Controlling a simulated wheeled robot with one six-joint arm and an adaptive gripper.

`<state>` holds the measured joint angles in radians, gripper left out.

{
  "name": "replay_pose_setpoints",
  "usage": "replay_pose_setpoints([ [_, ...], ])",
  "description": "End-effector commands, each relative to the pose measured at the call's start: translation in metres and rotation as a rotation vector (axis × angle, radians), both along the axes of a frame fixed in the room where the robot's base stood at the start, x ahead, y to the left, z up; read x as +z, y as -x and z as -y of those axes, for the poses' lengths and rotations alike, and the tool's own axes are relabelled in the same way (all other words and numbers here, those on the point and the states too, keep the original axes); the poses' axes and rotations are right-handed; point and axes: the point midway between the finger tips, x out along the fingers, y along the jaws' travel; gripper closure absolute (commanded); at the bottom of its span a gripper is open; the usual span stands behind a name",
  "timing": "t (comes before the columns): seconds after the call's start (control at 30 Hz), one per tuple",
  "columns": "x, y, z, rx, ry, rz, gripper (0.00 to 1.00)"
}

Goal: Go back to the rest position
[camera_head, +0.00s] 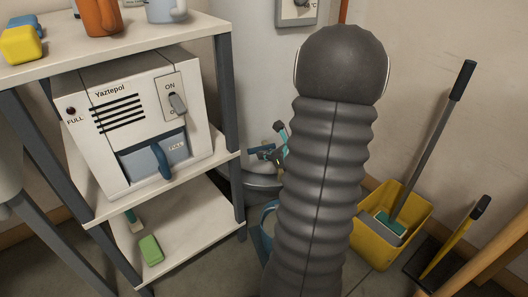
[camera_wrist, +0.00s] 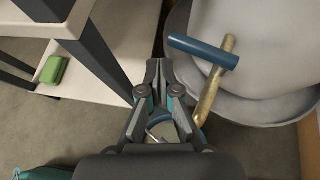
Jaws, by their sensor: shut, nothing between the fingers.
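My gripper (camera_wrist: 159,68) is in the middle of the wrist view, pointing away from the camera. Its two dark fingers meet at the tips with nothing between them. A blue T-handle (camera_wrist: 203,50) on a brass stem (camera_wrist: 214,85) is to the right of the fingers, in front of the pale round tank (camera_wrist: 262,62). The fingers look apart from it. In the head view my dark ribbed arm fills the middle and hides most of what is behind it.
A shelf unit (camera_head: 218,165) at left holds a white Yaztepol device (camera_head: 115,95) and a green block (camera_head: 151,250), also in the wrist view (camera_wrist: 53,69). A yellow bucket (camera_head: 378,243) with a brush and a long-handled tool (camera_head: 444,115) stand at right.

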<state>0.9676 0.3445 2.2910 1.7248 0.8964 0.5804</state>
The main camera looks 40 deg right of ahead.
Motion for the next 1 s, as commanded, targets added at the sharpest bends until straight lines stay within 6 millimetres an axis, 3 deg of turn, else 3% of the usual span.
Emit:
replay_pose_setpoints([
  [0.1, 0.014, 0.024, -0.003, -0.012, 0.002, 0.0, 1.0],
  [0.33, 0.031, 0.054, -0.012, -0.014, 0.001, 0.0, 1.0],
  [0.8, 0.038, 0.062, -0.022, 0.003, 0.006, -0.001, 1.0],
  [0.87, 0.042, 0.059, -0.03, 0.039, 0.029, -0.004, 1.0],
  [0.97, 0.059, 0.051, -0.062, 0.179, 0.118, -0.013, 1.0],
  [1.0, 0.067, 0.048, -0.081, 0.263, 0.172, -0.018, 1.0],
])
